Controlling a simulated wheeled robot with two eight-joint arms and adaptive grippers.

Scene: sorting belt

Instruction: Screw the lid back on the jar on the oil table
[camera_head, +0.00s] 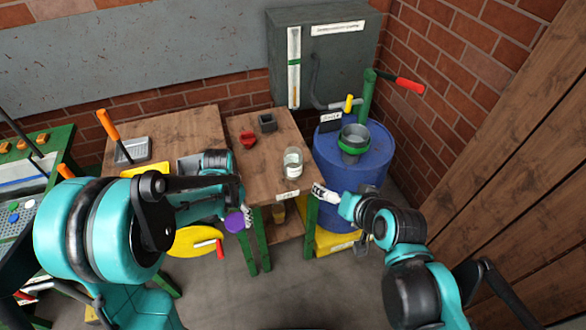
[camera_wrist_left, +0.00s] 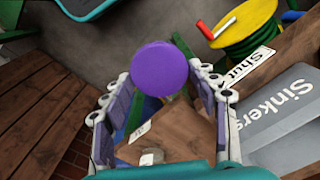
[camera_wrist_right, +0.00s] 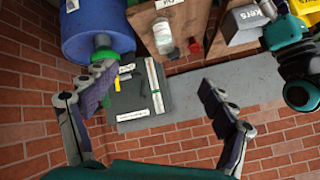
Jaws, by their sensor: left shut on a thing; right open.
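A clear glass jar (camera_head: 293,163) stands upright and open at the right front of the wooden oil table (camera_head: 262,178). It also shows in the right wrist view (camera_wrist_right: 163,38). My left gripper (camera_head: 243,211) is shut on the round purple lid (camera_head: 234,222), in front of the table's front edge and left of the jar. The lid (camera_wrist_left: 160,69) sits between the fingertips in the left wrist view. My right gripper (camera_head: 322,192) is open and empty, to the right of and nearer than the jar, by the table's front right corner.
A red object (camera_head: 248,139) and a dark square block (camera_head: 268,122) sit behind the jar. A yellow reel (camera_head: 190,241) is low at left.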

